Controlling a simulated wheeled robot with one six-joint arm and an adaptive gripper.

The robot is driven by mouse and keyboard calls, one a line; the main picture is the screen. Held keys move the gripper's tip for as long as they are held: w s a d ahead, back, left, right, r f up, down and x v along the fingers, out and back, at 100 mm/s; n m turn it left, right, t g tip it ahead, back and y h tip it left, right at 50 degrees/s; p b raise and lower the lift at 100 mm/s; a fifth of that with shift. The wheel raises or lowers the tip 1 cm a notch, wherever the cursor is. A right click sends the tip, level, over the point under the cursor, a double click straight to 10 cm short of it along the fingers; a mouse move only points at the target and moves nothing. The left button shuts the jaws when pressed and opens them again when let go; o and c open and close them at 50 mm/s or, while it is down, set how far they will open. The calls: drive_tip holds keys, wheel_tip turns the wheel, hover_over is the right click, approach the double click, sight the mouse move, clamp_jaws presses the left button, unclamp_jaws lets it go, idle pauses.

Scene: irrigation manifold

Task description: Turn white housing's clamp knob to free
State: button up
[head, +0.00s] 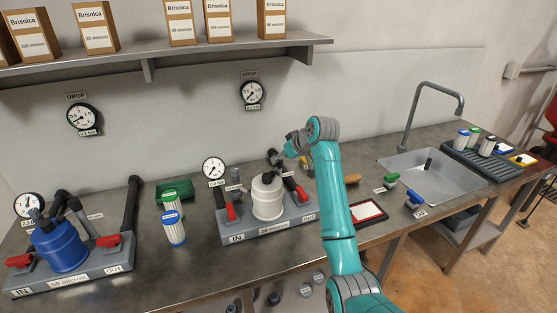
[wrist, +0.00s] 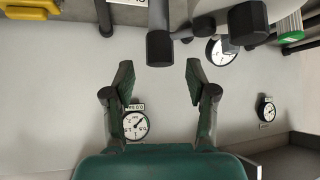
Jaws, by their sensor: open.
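The white housing (head: 267,199) stands upright on a grey manifold base (head: 262,229) in the head view, between two red handles. A dark fitting (head: 267,178) sits on its top; whether this is the clamp knob is too small to tell. My gripper (wrist: 158,82) is open and empty in the wrist view, fingers apart, with the back wall and a gauge beyond them. In the head view my arm's end is above and right of the white housing, apart from it, its fingers hard to make out. A black-ended grey part (wrist: 160,48) shows near the fingers in the wrist view.
A blue housing (head: 60,247) stands on another manifold at the left. A dial gauge (head: 214,168) rises behind the white housing. A red-framed panel (head: 369,213) and the sink (head: 435,176) are to the right.

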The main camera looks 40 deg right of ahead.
sight(275, 167)
drive_tip(key=shift+x, duration=1.75)
clamp_jaws()
